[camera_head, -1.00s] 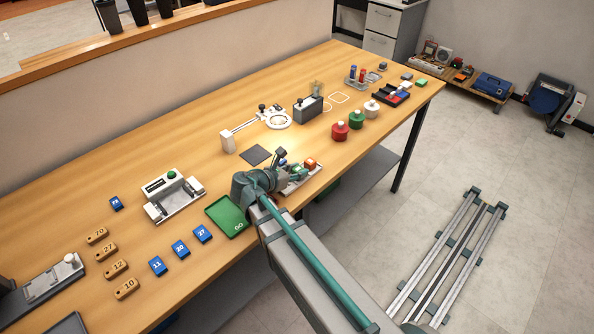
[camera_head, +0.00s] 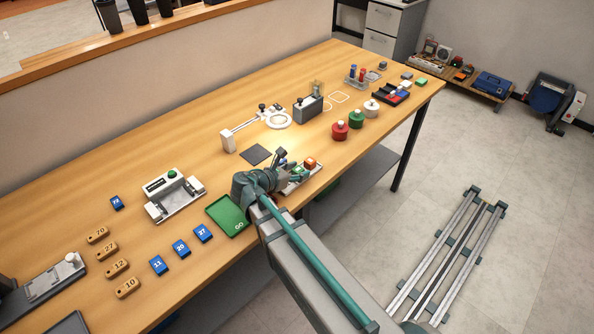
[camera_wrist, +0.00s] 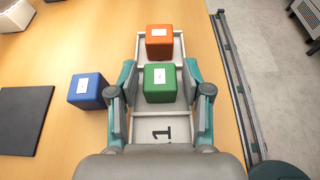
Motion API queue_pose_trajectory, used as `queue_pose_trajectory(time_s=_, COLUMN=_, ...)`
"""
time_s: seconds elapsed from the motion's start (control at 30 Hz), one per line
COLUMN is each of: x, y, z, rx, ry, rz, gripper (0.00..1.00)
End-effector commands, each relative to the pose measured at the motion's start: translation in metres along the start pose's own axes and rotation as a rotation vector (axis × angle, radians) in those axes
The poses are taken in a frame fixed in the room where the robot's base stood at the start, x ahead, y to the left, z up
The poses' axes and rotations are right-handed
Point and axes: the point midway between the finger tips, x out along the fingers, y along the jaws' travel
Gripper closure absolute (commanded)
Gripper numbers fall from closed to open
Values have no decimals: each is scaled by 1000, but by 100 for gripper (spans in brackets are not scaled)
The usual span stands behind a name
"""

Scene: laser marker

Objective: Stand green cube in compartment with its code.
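The green cube (camera_wrist: 160,84) has a white label on top. It sits in the middle part of a pale narrow tray (camera_wrist: 142,48), between the fingers of my gripper (camera_wrist: 160,75). The fingers are open, with a gap showing on each side of the cube. An orange cube (camera_wrist: 159,42) sits in the far compartment. The near compartment is empty, and its floor bears a dark code, partly legible as a 1. A blue cube (camera_wrist: 88,91) stands on the table left of the tray. In the head view, my arm partly hides the tray (camera_head: 312,176).
A dark flat pad (camera_wrist: 22,118) lies left of the blue cube. A green tray (camera_head: 227,215) lies left of my arm in the head view, with several numbered blue blocks beyond. The red container (camera_head: 340,131) stands to the right. The table's edge runs close to the tray.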

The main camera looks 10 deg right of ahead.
Motion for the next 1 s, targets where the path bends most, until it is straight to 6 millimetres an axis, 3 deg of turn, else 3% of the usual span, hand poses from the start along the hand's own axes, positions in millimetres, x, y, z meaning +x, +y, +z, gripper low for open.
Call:
queue_pose_trajectory(time_s=0.47, x=-7, y=0, z=0, rx=0, ry=0, rz=1, gripper=39)
queue_pose_trajectory(time_s=1.0, x=-98, y=0, z=0, rx=0, ry=0, rz=3, gripper=39)
